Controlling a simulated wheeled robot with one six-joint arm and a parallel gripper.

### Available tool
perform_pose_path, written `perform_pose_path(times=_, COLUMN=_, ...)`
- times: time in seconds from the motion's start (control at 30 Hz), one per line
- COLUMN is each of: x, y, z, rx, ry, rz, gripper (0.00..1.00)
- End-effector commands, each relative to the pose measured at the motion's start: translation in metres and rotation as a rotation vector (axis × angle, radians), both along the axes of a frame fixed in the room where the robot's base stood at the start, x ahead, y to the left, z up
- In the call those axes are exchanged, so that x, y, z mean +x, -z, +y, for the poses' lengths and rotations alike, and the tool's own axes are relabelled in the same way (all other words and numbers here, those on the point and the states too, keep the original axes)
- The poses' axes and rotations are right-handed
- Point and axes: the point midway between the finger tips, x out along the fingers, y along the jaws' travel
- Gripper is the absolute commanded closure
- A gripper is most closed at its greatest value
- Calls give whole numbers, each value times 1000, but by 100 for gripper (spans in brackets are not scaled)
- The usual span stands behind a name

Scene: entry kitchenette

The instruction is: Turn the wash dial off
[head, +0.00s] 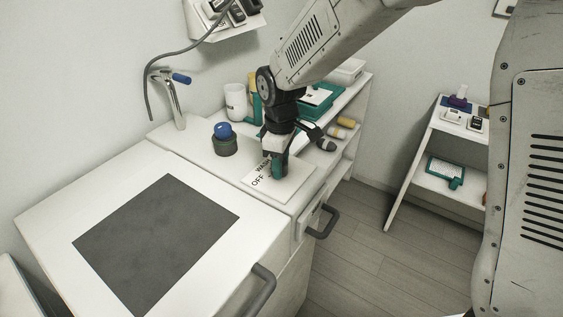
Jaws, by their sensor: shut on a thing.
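The wash dial (278,171) is a small teal knob on a white panel (268,193) on the counter. The panel carries dark lettering, of which "OFF" and part of "WASH" show. My gripper (279,160) points down over the panel and is shut on the dial. The gripper covers part of the dial and part of the lettering, so I cannot tell which mark the dial points at.
A shelf with a teal tray (322,103) is behind right. Drawer handles (323,222) jut out in front.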

Motion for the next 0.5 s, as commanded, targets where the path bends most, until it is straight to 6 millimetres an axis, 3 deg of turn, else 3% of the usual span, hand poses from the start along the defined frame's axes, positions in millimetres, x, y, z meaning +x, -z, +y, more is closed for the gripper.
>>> perform_pose_path(times=0.37, x=-2, y=1, z=0, rx=-2, ry=-7, rz=5, gripper=84)
perform_pose_path(times=0.4, x=-2, y=1, z=0, rx=-2, ry=-6, rz=5, gripper=56)
perform_pose_path(times=0.47, x=-2, y=1, z=0, rx=-2, ry=-6, rz=4, gripper=40)
perform_pose_path(times=0.5, x=-2, y=1, z=0, rx=-2, ry=-6, rz=4, gripper=40)
